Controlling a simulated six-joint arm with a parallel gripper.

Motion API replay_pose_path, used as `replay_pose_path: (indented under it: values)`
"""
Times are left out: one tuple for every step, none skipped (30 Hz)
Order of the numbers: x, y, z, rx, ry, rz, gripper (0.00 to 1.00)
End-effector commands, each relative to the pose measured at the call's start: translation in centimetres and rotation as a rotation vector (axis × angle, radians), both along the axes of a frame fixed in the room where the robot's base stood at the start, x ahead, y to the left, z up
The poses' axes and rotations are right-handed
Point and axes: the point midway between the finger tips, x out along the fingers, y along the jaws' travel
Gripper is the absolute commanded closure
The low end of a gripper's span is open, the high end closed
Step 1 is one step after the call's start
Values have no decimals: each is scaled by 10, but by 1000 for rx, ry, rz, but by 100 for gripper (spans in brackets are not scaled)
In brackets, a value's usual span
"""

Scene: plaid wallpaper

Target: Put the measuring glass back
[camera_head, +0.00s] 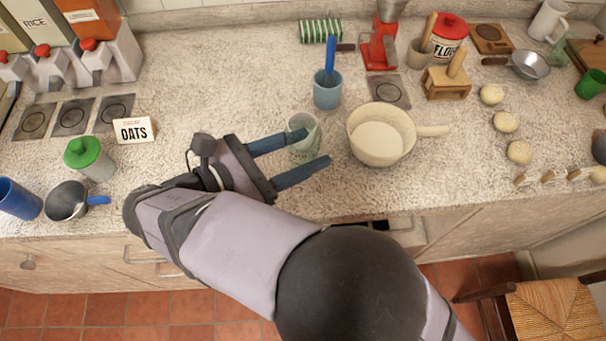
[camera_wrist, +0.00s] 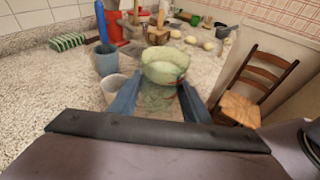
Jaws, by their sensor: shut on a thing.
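My gripper (camera_head: 311,148) reaches in from the left over the counter, its two blue fingers closed around the sides of a greenish, see-through measuring glass (camera_head: 304,146). In the wrist view my gripper (camera_wrist: 157,103) holds the glass (camera_wrist: 155,99) upright between its fingers. Whether its base touches the counter I cannot tell. A pale round-rimmed vessel (camera_wrist: 113,86) shows just outside the left finger there; what it is I cannot tell. Three dark square pads with ring marks lie at the left, one of them here (camera_head: 74,116). Another such pad (camera_head: 389,91) lies behind the pan.
A cream pan (camera_head: 382,133) stands just right of the glass. A blue cup with a blue-handled tool (camera_head: 328,90) stands behind. Counter between card and blue cup is clear.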

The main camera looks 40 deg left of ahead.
Motion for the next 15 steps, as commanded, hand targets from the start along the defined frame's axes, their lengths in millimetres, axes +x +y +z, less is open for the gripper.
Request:
replay_pose_path:
  values:
    - [0,-1,-8,-5,-2,-1,86]
    - [0,-1,-13,-6,-1,0,86]
    - [0,0,-19,-4,-1,0,86]
    - [0,0,-24,-5,-1,-1,86]
    - [0,-1,-28,-5,-2,-1,86]
    - [0,-1,-34,-3,-1,-1,86]
    - [0,-1,-37,-4,0,-1,86]
    - [0,-1,-40,-3,0,0,86]
    - [0,0,-43,-1,-1,-1,86]
    - [0,0,-45,-1,-1,-1,86]
    - [0,0,-46,-1,-1,-1,86]
    - [0,0,-47,0,-1,-1,86]
    - [0,0,-47,1,0,-1,86]
    - [0,0,-47,1,0,-1,86]
    - [0,0,-47,1,0,0,86]
